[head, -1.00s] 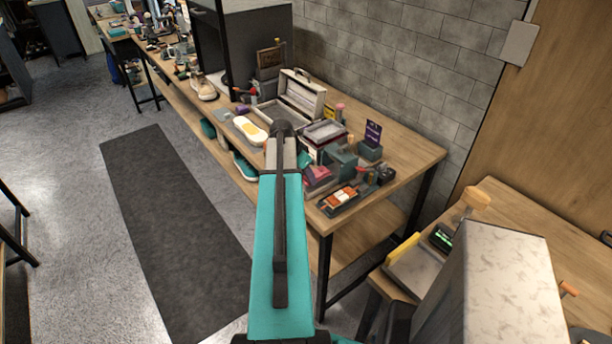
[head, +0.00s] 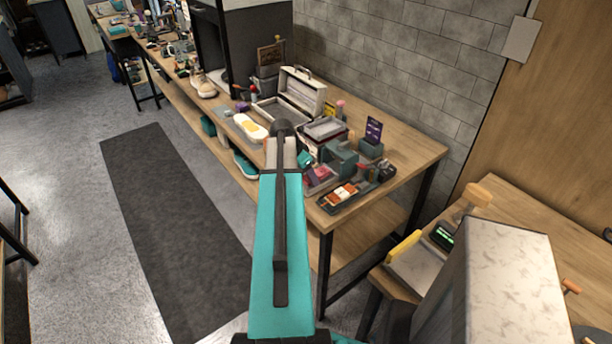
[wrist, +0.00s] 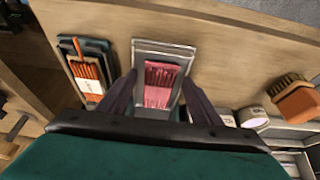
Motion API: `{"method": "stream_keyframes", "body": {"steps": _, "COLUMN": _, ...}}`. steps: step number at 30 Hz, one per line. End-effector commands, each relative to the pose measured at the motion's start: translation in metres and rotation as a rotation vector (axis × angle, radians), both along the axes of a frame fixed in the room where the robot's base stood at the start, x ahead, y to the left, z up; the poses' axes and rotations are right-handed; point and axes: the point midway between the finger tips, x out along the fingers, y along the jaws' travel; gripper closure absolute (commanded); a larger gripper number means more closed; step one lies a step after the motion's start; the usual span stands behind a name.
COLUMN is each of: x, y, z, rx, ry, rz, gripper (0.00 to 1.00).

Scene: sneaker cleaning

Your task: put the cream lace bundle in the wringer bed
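My gripper (wrist: 160,103) is open in the wrist view, with its two dark fingers apart above a pale metal tray (wrist: 150,47). A pink ribbed bundle (wrist: 160,82) lies in this tray and shows between the fingers. I cannot tell whether a finger touches it. In the head view my teal arm reaches over the bench, and the gripper is hidden. A pink item (head: 319,174) shows right of the arm, beside a grey-green block-like device (head: 341,160). I cannot make out a cream lace bundle or clearly identify the wringer bed in either view.
A dark tray with an orange-and-white item (head: 343,194) is near the bench's front corner; a similar one shows in the wrist view (wrist: 88,75). An orange brush (wrist: 294,98) is right. The floor mat is clear.

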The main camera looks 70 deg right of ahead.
Motion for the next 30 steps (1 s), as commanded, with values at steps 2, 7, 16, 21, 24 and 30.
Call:
{"method": "stream_keyframes", "body": {"steps": 2, "x": 0.0, "y": 0.0, "z": 0.0, "rx": 0.0, "ry": 0.0, "rz": 0.0, "gripper": 0.42}}
{"method": "stream_keyframes", "body": {"steps": 7, "x": 0.0, "y": 0.0, "z": 0.001, "rx": 0.0, "ry": 0.0, "rz": 0.0, "gripper": 0.42}}
{"method": "stream_keyframes", "body": {"steps": 16, "x": 0.0, "y": 0.0, "z": 0.013, "rx": 0.0, "ry": 0.0, "rz": 0.0, "gripper": 0.42}}
{"method": "stream_keyframes", "body": {"steps": 21, "x": 0.003, "y": 0.005, "z": 0.024, "rx": -0.002, "ry": -0.001, "rz": 0.001, "gripper": 0.42}}
{"method": "stream_keyframes", "body": {"steps": 24, "x": 0.005, "y": 0.008, "z": 0.034, "rx": -0.002, "ry": -0.001, "rz": 0.001, "gripper": 0.42}}
{"method": "stream_keyframes", "body": {"steps": 30, "x": 0.01, "y": 0.015, "z": 0.054, "rx": -0.001, "ry": 0.0, "rz": 0.0, "gripper": 0.42}}
